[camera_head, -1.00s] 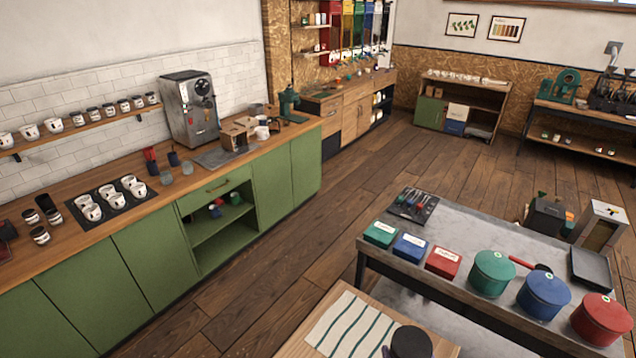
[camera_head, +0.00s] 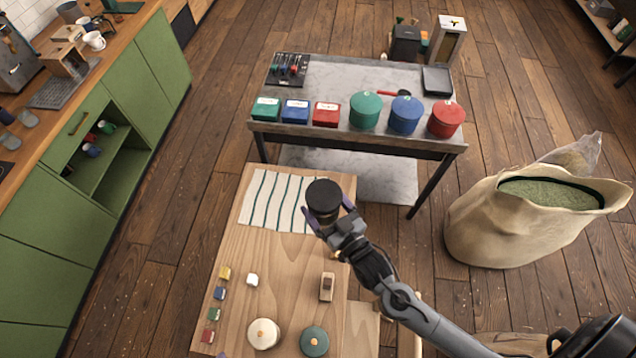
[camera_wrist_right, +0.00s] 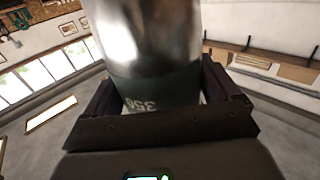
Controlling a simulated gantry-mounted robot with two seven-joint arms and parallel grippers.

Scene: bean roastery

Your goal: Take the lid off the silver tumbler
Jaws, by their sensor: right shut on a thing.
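The tumbler's round black lid (camera_head: 323,194) faces up in the head view, and it is on the tumbler. My right gripper (camera_head: 325,220) is shut around the tumbler below the lid, over the wooden table. The lid and gripper hide most of the body in that view. In the right wrist view the shiny silver tumbler (camera_wrist_right: 150,35) stands between the fingers, with a dark green band marked 350. Its far end runs out of the frame, and the lid does not show there. I cannot tell whether its base touches the table. My left gripper is not in view.
A striped cloth (camera_head: 272,200) lies left of the tumbler on the wooden table (camera_head: 275,275). Small coloured blocks, a cream round pot (camera_head: 262,334) and a green one (camera_head: 314,341) stand nearer. Behind is a grey-topped table (camera_head: 335,85) with tins and canisters. A sack (camera_head: 490,225) stands right.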

